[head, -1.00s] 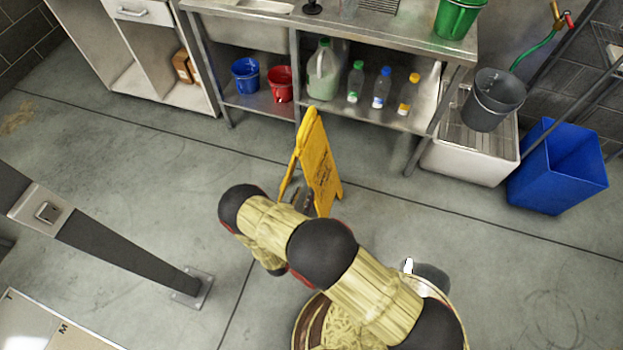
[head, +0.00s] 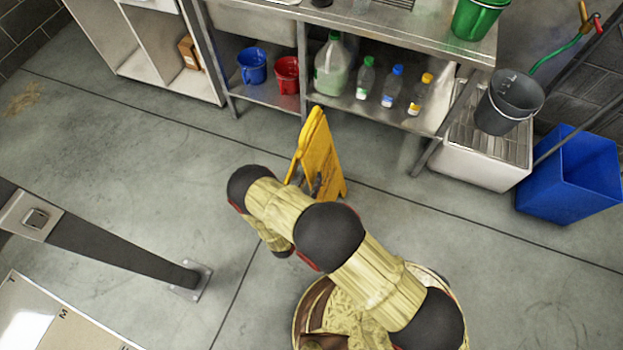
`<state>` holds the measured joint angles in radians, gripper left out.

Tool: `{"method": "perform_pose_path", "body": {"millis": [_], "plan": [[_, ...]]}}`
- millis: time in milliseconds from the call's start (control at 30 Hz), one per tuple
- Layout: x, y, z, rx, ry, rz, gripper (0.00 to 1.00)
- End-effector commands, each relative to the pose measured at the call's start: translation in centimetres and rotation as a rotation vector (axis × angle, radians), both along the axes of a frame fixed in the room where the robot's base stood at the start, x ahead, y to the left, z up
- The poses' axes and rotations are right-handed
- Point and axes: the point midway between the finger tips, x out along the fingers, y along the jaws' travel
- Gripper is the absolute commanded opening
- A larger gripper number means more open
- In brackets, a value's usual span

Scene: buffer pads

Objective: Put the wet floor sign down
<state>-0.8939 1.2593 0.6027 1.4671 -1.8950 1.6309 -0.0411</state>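The yellow wet floor sign (head: 322,155) is in the middle of the head view, just past my bent arm, in front of the steel counter. It is upright with its panels spread a little at the bottom, and its lower left part is hidden behind my arm. Small dark parts of my gripper (head: 317,184) show against the lower face of the sign. The rest of the gripper is hidden by my arm. I cannot tell whether the fingers are open or closed on the sign, nor whether its feet touch the floor.
A steel counter (head: 385,30) with buckets and bottles on its lower shelf runs behind the sign. A white mop sink (head: 488,165) and a blue bin (head: 572,185) stand at right. A dark post (head: 120,250) is at lower left. Floor (head: 140,150) left of the sign is clear.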

Motion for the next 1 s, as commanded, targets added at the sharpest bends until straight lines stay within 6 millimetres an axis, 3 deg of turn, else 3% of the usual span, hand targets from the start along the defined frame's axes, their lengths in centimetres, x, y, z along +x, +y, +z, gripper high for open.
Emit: {"method": "perform_pose_path", "body": {"millis": [533, 1000], "plan": [[6.3, -2.3, -0.1, 0.002, -0.001, -0.003, 0.3], [7.2, -2.6, 0.0, 0.0, 0.0, 0.0, 0.3]]}}
